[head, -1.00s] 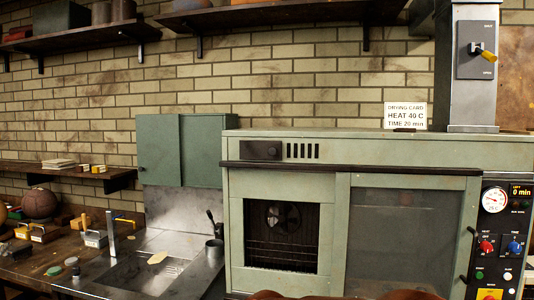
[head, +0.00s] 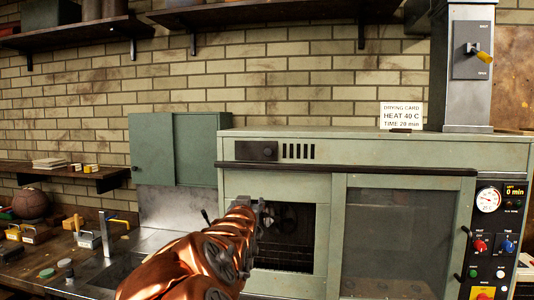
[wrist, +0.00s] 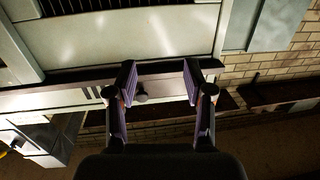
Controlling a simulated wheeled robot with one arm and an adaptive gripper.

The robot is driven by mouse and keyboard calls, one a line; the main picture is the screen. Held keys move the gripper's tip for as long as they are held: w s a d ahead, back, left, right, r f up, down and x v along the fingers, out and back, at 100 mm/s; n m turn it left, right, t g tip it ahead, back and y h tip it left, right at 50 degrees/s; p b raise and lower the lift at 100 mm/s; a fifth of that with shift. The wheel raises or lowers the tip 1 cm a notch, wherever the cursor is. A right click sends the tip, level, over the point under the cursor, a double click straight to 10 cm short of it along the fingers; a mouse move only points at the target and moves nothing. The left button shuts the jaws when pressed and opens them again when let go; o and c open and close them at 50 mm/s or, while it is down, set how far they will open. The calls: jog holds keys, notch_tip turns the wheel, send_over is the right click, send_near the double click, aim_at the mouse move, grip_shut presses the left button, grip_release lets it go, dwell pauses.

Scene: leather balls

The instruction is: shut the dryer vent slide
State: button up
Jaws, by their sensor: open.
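The vent slide is a dark plate with a round knob (head: 267,151) on the upper left front of the pale green dryer (head: 350,150). Several dark vent slots (head: 299,151) show uncovered right of the plate. My gripper (head: 264,208) is in front of the dryer's left opening, below the slide, at the end of my copper-coloured arm. In the wrist view, turned upside down, my gripper (wrist: 160,80) is open and empty. The knob (wrist: 141,97) shows between its two fingers, beyond them; I see no contact.
A dark ledge (head: 350,169) runs across the dryer below the slide. A green cabinet (head: 180,148) hangs to the left, above a metal sink. A sign (head: 402,116) stands on the dryer top, beside a grey duct with a yellow-handled lever (head: 479,52). The control panel is at right.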

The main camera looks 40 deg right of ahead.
aim_at(268, 153)
jog(key=shift+w+d+r+m+t+h+p, duration=0.25)
jog(key=shift+w+d+r+h+p, duration=0.5)
jog(key=shift+d+r, duration=1.2)
jog(key=shift+w+d+r+m+t+h+p, duration=0.2)
jog(key=shift+w+d+r+h+p, duration=0.25)
jog(key=shift+d+r+h, duration=1)
jog(key=shift+w+d+r+m+t+h+p, duration=0.2)
jog(key=shift+w+d+r+h+p, duration=0.35)
jog(key=shift+d+r, duration=1.8)
jog(key=shift+a+r, duration=0.5)
jog(key=shift+y, duration=0.25)
grip_shut()
